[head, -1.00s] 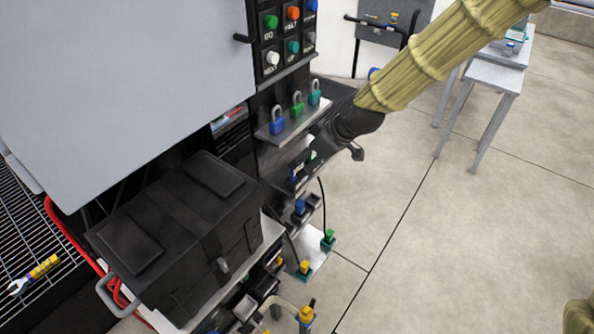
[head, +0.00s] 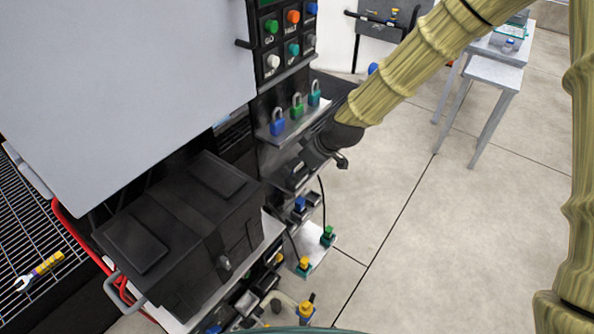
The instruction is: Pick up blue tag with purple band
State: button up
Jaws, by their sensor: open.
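My gripper (head: 322,158) is the dark end of the sleeved arm. It is low beside the black panel, just below the padlock shelf and over a small dark shelf (head: 296,178). Its jaws are open, and I cannot make out anything between them. I cannot pick out a blue tag with a purple band; the gripper covers part of the small shelf. A small blue piece (head: 299,204) sits in a dark holder below and left of the gripper, but no purple band can be made out on it.
Blue (head: 277,125), green (head: 297,109) and teal (head: 314,97) padlocks stand on a shelf above. A black case (head: 182,232) fills the lower left. Yellow (head: 304,264) and green (head: 327,235) connectors sit on a lower plate.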

jog(key=c, duration=1)
jog(key=shift+c, duration=0.2)
jog(key=shift+r, duration=0.15)
jog(key=shift+r+b, duration=0.4)
jog(key=shift+s+d+r+b, duration=0.1)
jog(key=shift+r+b, duration=0.3)
jog(key=shift+r, duration=0.2)
jog(key=shift+s+d+r+b, duration=0.1)
jog(key=shift+r+b, duration=0.25)
jog(key=shift+r, duration=0.2)
jog(key=s+d+r+b, duration=0.1)
jog(key=s+d+b, duration=0.3)
jog(key=s+d, duration=0.6)
jog(key=shift+s+d+r, duration=0.2)
jog(key=shift+s+r, duration=0.15)
jog(key=shift+s, duration=0.45)
